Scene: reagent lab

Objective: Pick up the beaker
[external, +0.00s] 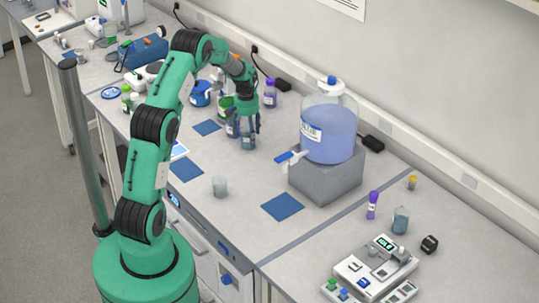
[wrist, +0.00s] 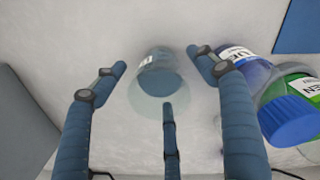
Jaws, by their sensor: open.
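A clear glass beaker (wrist: 158,82) with blue-grey contents and a small white label stands on the pale bench in the wrist view. In the external view the beaker (external: 248,143) is directly under my gripper (external: 249,122), partly hidden by the fingers. My gripper (wrist: 157,72) is open, with one fingertip to the left of the beaker, one to the right, and a third in front of its lower part. I see no finger closed on it. Whether any fingertip touches the glass, I cannot tell.
A blue-labelled bottle (wrist: 243,72) and a green-labelled bottle (wrist: 290,105) stand close to my right finger. A large carboy (external: 329,125) on a grey block (external: 325,178) stands to the right. Another small beaker (external: 220,186) stands nearer the front edge.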

